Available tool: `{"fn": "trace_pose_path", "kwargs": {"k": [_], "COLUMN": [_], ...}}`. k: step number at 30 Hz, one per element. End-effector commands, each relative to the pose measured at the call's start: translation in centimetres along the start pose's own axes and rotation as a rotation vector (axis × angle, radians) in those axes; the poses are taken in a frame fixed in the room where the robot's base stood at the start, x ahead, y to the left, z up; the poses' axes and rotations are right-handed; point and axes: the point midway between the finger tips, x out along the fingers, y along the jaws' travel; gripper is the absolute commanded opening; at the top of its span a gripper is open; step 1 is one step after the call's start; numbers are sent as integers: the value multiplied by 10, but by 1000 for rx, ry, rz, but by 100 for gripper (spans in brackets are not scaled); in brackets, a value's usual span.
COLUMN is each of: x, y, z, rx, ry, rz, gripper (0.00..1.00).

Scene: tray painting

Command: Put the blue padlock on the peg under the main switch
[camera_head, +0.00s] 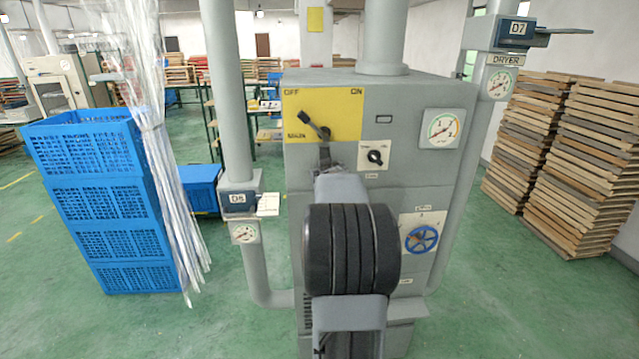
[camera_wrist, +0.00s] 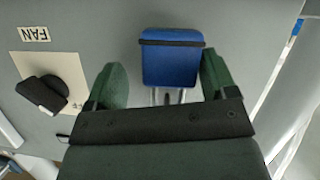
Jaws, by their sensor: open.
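The blue padlock (camera_wrist: 171,64) is in the wrist view, where the scene appears upside down. Its body has a dark band, and two pale shackle legs run down the picture toward my gripper. My gripper (camera_wrist: 164,62) is open, with one green finger on each side of the body. A gap shows at the left finger; the right finger is very close, and I cannot tell if it touches. The shackle's top and the peg are hidden. In the head view, the main switch (camera_head: 316,124) on a yellow plate has its lever tilted toward OFF. My arm hides the padlock there.
The fan knob (camera_wrist: 44,94) is beside my gripper, also in the head view (camera_head: 375,157). The grey dryer cabinet (camera_head: 300,165) carries a gauge (camera_head: 441,129) and a blue handwheel (camera_head: 422,239). Blue crates (camera_head: 110,210) stand left; wooden trays (camera_head: 590,150) are stacked right.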

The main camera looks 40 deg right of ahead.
Motion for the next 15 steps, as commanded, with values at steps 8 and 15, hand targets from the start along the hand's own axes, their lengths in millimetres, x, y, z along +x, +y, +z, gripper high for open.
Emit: {"fn": "trace_pose_path", "kwargs": {"k": [8,15], "x": [-25,-72], "y": [2,3], "z": [0,14], "rx": [1,1], "ry": [3,3], "rz": [2,1], "gripper": [78,78]}}
